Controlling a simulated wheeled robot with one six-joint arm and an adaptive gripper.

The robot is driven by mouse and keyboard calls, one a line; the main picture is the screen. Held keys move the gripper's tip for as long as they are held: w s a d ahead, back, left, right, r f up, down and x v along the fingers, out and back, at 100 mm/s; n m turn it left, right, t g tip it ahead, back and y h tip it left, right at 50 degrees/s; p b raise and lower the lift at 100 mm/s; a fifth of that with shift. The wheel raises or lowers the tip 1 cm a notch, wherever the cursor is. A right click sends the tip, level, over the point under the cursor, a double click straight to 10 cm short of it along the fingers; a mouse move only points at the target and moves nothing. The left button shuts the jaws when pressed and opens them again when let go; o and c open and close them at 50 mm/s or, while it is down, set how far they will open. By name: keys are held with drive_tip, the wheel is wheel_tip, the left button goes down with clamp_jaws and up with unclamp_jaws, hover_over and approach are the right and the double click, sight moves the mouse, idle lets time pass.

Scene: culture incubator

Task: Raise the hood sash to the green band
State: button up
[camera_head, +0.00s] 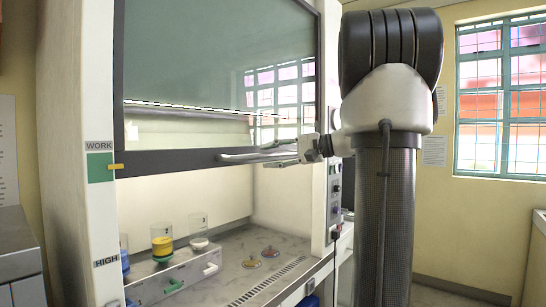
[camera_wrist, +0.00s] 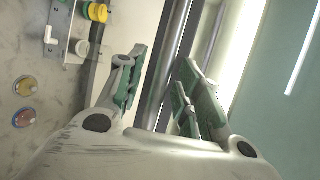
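The hood sash (camera_head: 215,70) is a dark-framed glass pane, partly raised above an open work space. A yellow pointer (camera_head: 117,167) at its lower left edge is level with the green band (camera_head: 99,168) under the WORK label. A silver handle bar (camera_head: 238,157) runs along the sash's bottom rail. My gripper (camera_head: 290,150) is at the right part of this bar. In the wrist view its two green-padded fingers (camera_wrist: 165,88) stand apart on either side of a grey bar, with a gap showing; contact is not clear.
A rack (camera_head: 180,275) with yellow and blue-lidded containers stands inside the hood at left. Two small coloured dishes (camera_head: 262,257) lie on the hood floor. A HIGH label (camera_head: 106,263) is lower on the left post. The right post (camera_head: 325,190) is close to my arm.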

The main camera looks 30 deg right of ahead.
drive_tip(key=v, duration=1.2)
drive_tip(key=shift+r, duration=0.1)
